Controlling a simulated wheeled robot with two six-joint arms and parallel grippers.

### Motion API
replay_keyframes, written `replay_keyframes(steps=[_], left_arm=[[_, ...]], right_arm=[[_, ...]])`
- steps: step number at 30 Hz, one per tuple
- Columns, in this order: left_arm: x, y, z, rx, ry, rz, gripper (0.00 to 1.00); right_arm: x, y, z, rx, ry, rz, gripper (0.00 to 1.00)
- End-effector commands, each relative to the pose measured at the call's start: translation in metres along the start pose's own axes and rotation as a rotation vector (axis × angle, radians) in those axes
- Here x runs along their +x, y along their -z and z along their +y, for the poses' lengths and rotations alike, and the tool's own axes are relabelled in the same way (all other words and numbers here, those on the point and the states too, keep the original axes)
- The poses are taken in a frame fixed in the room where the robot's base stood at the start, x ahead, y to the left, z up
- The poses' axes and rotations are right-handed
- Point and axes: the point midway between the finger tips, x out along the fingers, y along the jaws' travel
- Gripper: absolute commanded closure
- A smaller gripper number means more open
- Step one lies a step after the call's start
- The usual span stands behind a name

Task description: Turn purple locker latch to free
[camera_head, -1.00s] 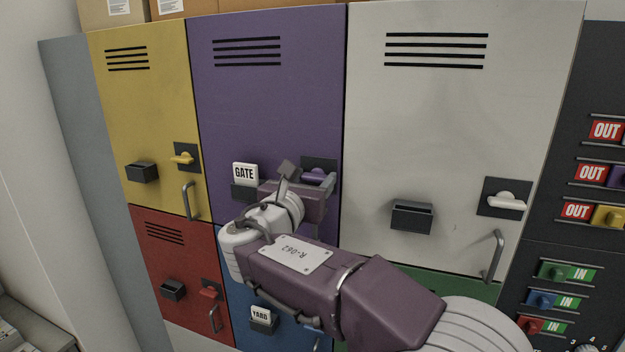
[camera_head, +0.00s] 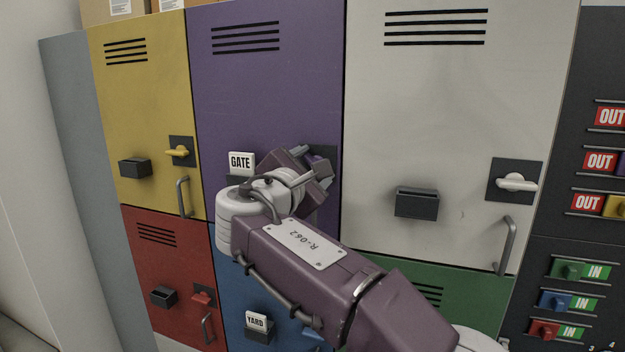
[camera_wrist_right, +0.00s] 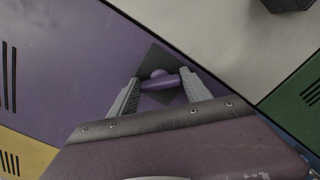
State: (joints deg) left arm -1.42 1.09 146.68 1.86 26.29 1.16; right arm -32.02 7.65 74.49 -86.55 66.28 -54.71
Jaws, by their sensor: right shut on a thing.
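The purple locker (camera_head: 265,90) is the upper middle door, with a GATE card (camera_head: 241,163) on its front. Its purple latch knob (camera_wrist_right: 160,80) sits on a dark square plate (camera_wrist_right: 152,62) in the right wrist view. My right gripper (camera_wrist_right: 161,85) is shut on the latch, with one grey finger at each end of the handle. In the head view my right gripper (camera_head: 312,164) is tilted at the latch and hides most of it, so the handle's angle is hard to read there. My left gripper is not in view.
A yellow locker (camera_head: 150,90) is on the left, a white one (camera_head: 440,110) on the right, each with its own latch. Red (camera_head: 165,265), blue (camera_head: 232,285) and green (camera_head: 450,285) lockers sit below. A dark panel with OUT and IN tags (camera_head: 590,275) stands at far right.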

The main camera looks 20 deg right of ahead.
Motion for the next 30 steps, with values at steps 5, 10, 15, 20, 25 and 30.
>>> replay_keyframes(steps=[5, 10, 15, 20, 25, 30], left_arm=[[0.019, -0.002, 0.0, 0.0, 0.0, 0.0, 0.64], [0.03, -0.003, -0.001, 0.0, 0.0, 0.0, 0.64], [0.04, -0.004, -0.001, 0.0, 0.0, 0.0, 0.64], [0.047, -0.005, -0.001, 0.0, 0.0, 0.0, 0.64], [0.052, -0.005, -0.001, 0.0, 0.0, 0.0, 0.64], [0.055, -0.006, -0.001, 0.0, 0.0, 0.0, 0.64]], right_arm=[[0.0, 0.003, -0.004, 0.168, 0.0, 0.0, 0.84], [0.0, 0.003, -0.004, 0.328, 0.001, 0.0, 0.84], [0.0, 0.003, -0.004, 0.479, 0.001, 0.0, 0.84], [0.0, 0.003, -0.005, 0.601, 0.002, 0.0, 0.84], [0.0, 0.003, -0.004, 0.702, 0.001, 0.0, 0.84], [0.0, 0.003, -0.004, 0.77, 0.002, 0.001, 0.84]])
